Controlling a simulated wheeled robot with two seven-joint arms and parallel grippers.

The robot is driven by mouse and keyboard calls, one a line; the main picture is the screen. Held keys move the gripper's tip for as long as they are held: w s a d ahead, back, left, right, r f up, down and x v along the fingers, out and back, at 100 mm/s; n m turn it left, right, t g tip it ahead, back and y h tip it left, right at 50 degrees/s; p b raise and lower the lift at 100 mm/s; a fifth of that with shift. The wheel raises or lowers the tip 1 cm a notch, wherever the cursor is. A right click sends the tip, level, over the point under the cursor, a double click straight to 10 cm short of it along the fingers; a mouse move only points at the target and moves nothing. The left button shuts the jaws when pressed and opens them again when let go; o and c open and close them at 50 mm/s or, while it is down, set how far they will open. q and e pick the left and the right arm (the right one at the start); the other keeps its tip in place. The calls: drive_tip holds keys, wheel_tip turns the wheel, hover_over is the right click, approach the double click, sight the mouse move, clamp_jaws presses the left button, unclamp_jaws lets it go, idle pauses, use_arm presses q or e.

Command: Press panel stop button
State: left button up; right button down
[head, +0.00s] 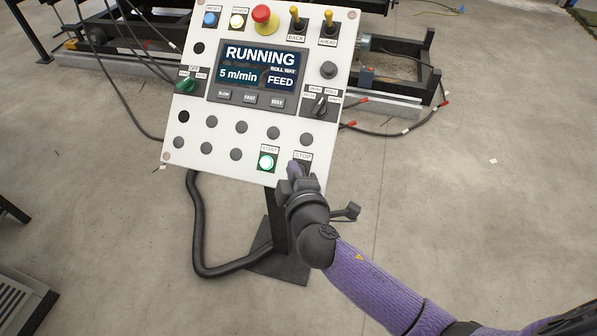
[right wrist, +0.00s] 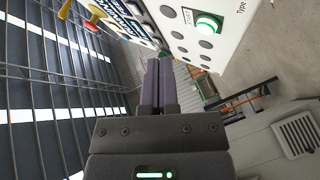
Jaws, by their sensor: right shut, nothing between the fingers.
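The white control panel (head: 219,135) stands on a dark post, its screen (head: 259,69) reading "RUNNING", "5 m/min" and "FEED". The STOP label (head: 303,155) is at the panel's lower right. The button under it is largely hidden behind my right gripper (head: 294,171). The green lit START button (head: 267,161) is just left of the gripper. My right gripper is shut and empty, its purple fingers at the STOP spot; I cannot tell whether they touch the button. My left gripper is not in view.
A red mushroom button (head: 262,15) sits on a yellow base at the panel's top. A green selector (head: 185,86) is at its left edge. A black hose (head: 197,225) loops beside the post. Dark machine frames stand behind.

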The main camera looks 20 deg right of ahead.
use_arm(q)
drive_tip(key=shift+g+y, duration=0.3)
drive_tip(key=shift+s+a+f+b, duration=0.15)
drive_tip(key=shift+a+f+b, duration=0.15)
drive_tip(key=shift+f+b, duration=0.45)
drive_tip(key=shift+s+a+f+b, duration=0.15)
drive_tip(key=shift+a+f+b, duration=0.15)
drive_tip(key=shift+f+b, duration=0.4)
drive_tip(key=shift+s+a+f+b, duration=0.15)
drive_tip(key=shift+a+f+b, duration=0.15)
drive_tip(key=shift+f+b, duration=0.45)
use_arm(e)
drive_tip(key=shift+w+d+f, duration=0.35)
drive_tip(key=shift+w+f, duration=0.2)
drive_tip(key=shift+f, duration=0.25)
drive_tip(key=shift+w+d+f, duration=0.4)
drive_tip(key=shift+w+f, duration=0.15)
drive_tip(key=shift+f, duration=0.25)
drive_tip(key=shift+w+d+f, duration=0.35)
drive_tip(key=shift+w+f, duration=0.2)
drive_tip(key=shift+f, duration=0.25)
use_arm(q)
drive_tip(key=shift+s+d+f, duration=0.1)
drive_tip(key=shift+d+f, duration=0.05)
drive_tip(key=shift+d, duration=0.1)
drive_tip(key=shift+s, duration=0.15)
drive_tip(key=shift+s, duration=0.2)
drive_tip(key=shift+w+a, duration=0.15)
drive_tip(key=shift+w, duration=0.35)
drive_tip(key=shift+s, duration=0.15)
